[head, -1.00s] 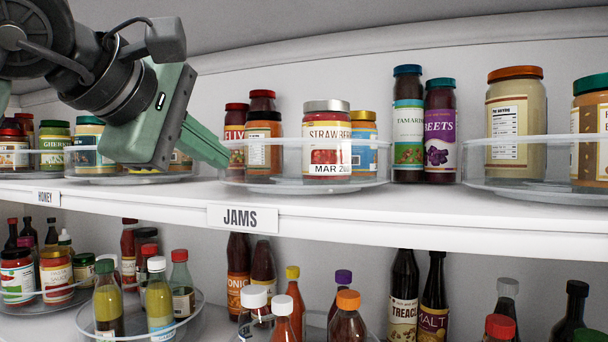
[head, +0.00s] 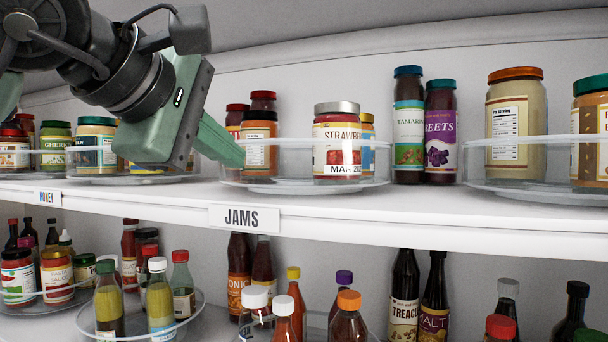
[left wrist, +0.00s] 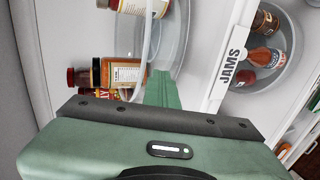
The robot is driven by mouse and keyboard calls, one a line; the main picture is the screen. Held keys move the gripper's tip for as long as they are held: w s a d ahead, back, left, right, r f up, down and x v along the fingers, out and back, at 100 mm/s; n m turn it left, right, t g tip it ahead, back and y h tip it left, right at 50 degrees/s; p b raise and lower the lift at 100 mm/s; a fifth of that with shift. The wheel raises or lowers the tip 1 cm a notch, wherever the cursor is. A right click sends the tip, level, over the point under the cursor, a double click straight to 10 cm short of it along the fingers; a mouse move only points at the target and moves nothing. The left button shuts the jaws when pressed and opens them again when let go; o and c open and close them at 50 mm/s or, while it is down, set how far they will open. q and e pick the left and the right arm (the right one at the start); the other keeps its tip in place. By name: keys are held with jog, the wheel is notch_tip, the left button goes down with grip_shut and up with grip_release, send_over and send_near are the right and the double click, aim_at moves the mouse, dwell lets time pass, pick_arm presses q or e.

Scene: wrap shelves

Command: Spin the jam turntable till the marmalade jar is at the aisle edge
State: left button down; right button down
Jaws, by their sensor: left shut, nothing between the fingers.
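The jam turntable (head: 292,183) is a clear, low-rimmed tray above the JAMS label; its rim also shows in the left wrist view (left wrist: 181,45). A strawberry jar (head: 337,145) with a silver lid stands at its front. An amber jar (head: 259,145) with a dark lid stands left of it, its back label facing out; it also shows in the left wrist view (left wrist: 122,75). Dark-red-lidded jars (head: 263,100) stand behind. A jar with an orange lid (head: 367,118) is partly hidden by the strawberry jar. No marmalade name is readable. My left gripper (head: 237,158) is shut and empty at the rim's left side; contact is unclear.
The JAMS label (head: 244,218) is on the shelf edge (head: 400,212). Tamarind (head: 408,125) and beets (head: 440,130) jars stand close right of the turntable. Another turntable (head: 530,190) is farther right, and one with honey jars (head: 95,178) is left.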

aim_at(290, 163)
pick_arm(q)
jog(key=shift+s+d, duration=0.25)
jog(key=shift+d, duration=0.25)
jog(key=shift+s+d, duration=0.2)
jog(key=shift+d, duration=0.3)
jog(key=shift+s+d, duration=0.15)
jog(key=shift+d, duration=0.4)
jog(key=shift+s+d, duration=0.15)
jog(key=shift+d, duration=0.4)
jog(key=shift+s+d, duration=0.2)
jog(key=shift+d, duration=0.9)
